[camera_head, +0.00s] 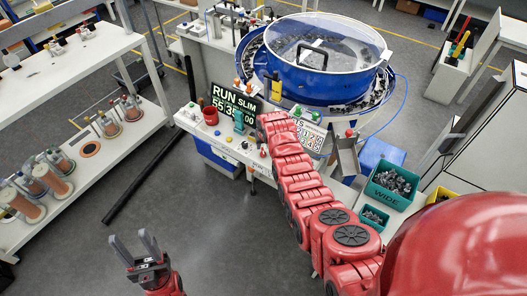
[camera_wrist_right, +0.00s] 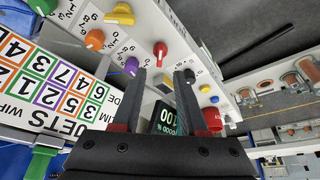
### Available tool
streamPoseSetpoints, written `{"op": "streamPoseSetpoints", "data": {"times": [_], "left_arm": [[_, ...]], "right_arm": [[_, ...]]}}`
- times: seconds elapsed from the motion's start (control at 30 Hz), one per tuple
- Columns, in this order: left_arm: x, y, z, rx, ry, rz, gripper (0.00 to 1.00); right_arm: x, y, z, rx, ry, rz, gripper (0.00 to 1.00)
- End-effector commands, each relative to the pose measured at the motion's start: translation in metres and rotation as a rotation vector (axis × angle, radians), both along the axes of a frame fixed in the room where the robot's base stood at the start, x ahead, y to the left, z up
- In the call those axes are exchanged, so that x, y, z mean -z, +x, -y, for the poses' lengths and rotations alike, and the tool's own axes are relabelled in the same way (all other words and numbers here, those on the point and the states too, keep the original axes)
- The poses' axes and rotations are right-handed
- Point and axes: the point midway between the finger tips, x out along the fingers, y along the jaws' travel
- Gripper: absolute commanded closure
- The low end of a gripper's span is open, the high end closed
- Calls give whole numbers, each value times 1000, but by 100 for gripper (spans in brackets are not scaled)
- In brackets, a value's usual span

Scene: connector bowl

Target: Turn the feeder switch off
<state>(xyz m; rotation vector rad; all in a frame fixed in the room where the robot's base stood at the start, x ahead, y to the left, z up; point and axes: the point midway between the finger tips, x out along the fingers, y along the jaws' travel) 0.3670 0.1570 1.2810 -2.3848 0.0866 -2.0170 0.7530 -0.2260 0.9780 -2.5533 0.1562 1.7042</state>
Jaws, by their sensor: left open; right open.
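The bench's control panel (camera_wrist_right: 175,25) carries several knobs and controls. A red knob (camera_wrist_right: 160,50), a black knob (camera_wrist_right: 189,75), a purple knob (camera_wrist_right: 131,66) and a yellow lever knob (camera_wrist_right: 119,14) show in the right wrist view. No readable label tells me which is the feeder switch. My right gripper (camera_wrist_right: 163,84) is open and empty, its fingers pointing toward the panel near the red and black knobs; contact cannot be judged. In the head view my right arm hides this gripper. The blue bowl feeder (camera_head: 318,72) stands behind the panel. My left gripper (camera_head: 135,245) is open and empty above the floor.
A green WIDE bin (camera_head: 392,187) of dark parts is at the right. A shelf with spools (camera_head: 45,180) is at the left. The floor between is mostly clear.

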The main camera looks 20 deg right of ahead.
Motion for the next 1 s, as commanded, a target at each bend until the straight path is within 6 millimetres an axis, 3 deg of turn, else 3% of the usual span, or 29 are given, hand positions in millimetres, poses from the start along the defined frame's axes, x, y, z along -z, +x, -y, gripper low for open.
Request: {"op": "streamPoseSetpoints", "data": {"times": [0.1, 0.4, 0.9, 1.0], "left_arm": [[23, 0, 0, 0, 0, 1, 50], [64, 0, 0, 0, 0, 0, 50], [72, 0, 0, 0, 0, 0, 50], [72, 0, 0, 0, 0, 1, 50]], "right_arm": [[26, 6, 1, 0, 0, -2, 57], [58, 21, 3, 1, 0, 0, 57], [62, 25, 3, 1, 1, -1, 57], [62, 25, 3, 1, 1, -1, 76]]}}
